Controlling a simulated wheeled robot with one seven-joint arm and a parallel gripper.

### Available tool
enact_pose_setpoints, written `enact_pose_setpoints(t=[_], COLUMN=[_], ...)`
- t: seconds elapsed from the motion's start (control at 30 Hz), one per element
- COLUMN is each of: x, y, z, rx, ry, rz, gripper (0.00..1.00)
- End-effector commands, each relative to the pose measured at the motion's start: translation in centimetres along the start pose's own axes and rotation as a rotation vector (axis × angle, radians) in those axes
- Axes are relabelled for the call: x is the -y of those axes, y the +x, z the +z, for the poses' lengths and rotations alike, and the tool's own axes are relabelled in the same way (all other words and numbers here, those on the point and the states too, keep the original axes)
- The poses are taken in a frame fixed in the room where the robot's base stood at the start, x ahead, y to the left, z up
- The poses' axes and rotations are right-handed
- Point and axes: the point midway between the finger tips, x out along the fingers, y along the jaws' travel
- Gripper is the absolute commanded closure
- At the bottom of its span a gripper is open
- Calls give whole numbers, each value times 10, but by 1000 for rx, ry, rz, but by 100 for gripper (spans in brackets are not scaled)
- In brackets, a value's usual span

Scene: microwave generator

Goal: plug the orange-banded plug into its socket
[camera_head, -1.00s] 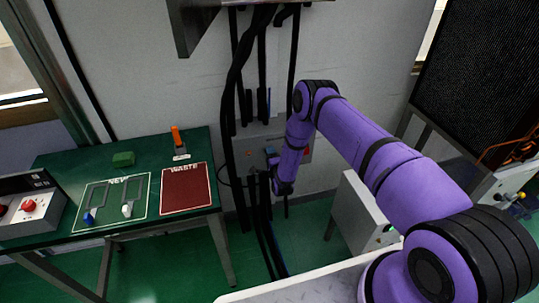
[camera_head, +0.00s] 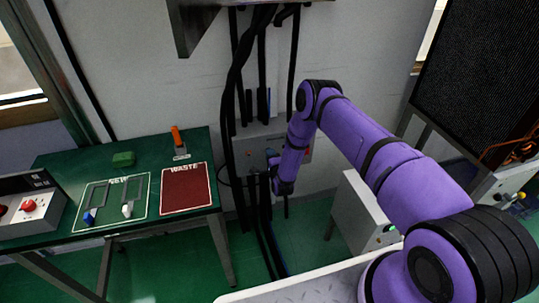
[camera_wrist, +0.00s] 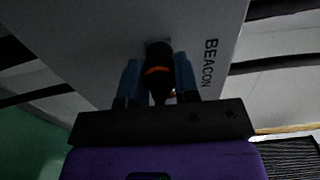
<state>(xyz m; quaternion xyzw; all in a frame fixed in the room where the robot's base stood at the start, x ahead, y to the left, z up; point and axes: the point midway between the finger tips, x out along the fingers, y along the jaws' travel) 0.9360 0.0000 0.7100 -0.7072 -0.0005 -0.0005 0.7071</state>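The plug (camera_wrist: 158,54) is black with an orange band. In the wrist view it stands between the two blue fingers of my gripper (camera_wrist: 157,62), which look closed on its sides. Its far end is against or close to a grey panel (camera_wrist: 207,25) marked BEACON. I cannot tell whether it is in a socket, as the plug and fingers hide that spot. In the head view my gripper (camera_head: 271,158) is at the grey wall box (camera_head: 252,142), and the plug cannot be made out.
Thick black cables (camera_head: 233,110) hang down the wall just left of my gripper. A green table (camera_head: 75,158) at left holds a red WASTE mat (camera_head: 186,190) and a NEW tray area (camera_head: 112,207). A grey cabinet (camera_head: 358,215) stands at right.

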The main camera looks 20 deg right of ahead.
Motion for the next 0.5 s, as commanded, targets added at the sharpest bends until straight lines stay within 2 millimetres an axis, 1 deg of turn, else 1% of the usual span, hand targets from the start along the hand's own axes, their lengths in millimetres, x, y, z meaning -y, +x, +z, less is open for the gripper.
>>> enact_pose_setpoints(t=[0.23,0.5], x=[0,0], y=[-2,-11], z=[0,0], rx=[0,0], ry=[0,0], rz=[0,0], gripper=[100,100])
